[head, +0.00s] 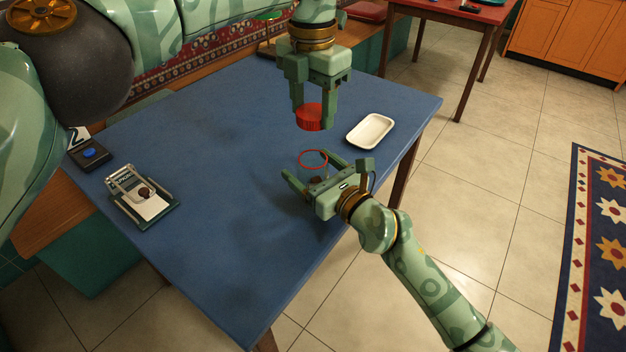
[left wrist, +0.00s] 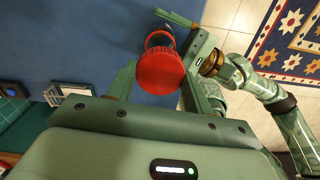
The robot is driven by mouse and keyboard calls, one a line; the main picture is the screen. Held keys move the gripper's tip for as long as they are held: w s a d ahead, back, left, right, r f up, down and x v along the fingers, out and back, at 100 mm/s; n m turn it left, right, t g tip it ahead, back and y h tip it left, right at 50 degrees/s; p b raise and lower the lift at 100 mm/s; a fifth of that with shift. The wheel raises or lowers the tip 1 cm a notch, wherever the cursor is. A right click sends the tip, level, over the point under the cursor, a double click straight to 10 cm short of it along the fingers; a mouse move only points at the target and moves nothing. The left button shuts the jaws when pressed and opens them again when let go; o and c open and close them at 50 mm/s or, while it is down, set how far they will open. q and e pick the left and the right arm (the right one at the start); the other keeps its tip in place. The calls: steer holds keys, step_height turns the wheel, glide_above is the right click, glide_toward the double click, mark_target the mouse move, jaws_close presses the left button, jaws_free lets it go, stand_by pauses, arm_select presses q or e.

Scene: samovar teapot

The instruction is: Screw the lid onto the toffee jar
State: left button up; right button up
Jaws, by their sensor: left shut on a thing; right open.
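My left gripper (head: 314,108) is shut on the red ribbed lid (head: 311,118). It holds the lid above the table, with the fingers pointing down. In the left wrist view the lid (left wrist: 160,73) sits between the fingertips. The toffee jar (head: 313,160) stands on the blue table below the lid. It looks clear, with a thin red ring at its mouth and something brown low inside. My right gripper (head: 308,164) is open, its fingers on either side of the jar; I cannot tell whether they touch it. In the left wrist view the lid partly covers the jar (left wrist: 158,37).
A white dish (head: 370,131) lies on the blue table (head: 220,220) right of the lid. A card holder (head: 143,197) and a black box with a blue button (head: 90,154) are at the left edge. The table's middle and front are clear.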

mark_target(312, 143)
arm_select(q)
steer(key=shift+f, duration=0.1)
arm_select(e)
steer(key=c, duration=1.5)
arm_select(q)
steer(key=shift+f, duration=2.35)
steer(key=shift+f, duration=0.15)
steer(key=shift+f, duration=0.75)
steer(key=shift+f, duration=0.6)
